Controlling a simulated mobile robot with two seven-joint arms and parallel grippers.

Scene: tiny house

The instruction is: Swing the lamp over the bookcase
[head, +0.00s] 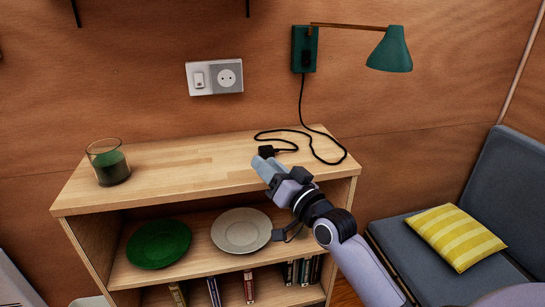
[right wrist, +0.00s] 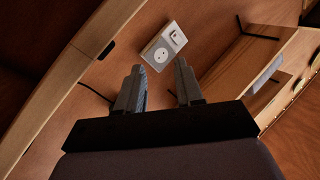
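The green wall lamp (head: 391,51) hangs on a thin brown arm from a green wall plate (head: 304,49). Its arm points right, so the shade is to the right of the bookcase, over the side of the grey seat. The wooden bookcase (head: 190,158) stands against the wall at centre left. My right gripper (head: 262,162) is over the right part of the bookcase top, below and left of the lamp, not touching it. In the right wrist view, its two fingers (right wrist: 158,88) are apart with nothing between them. The lamp is not seen there. My left gripper is out of view.
A black cable runs from the lamp plate to a plug (head: 266,151) lying on the bookcase top near my right gripper. A green glass candle (head: 108,163) stands at the left. A wall socket (head: 214,77) is behind; it also shows in the right wrist view (right wrist: 162,47).

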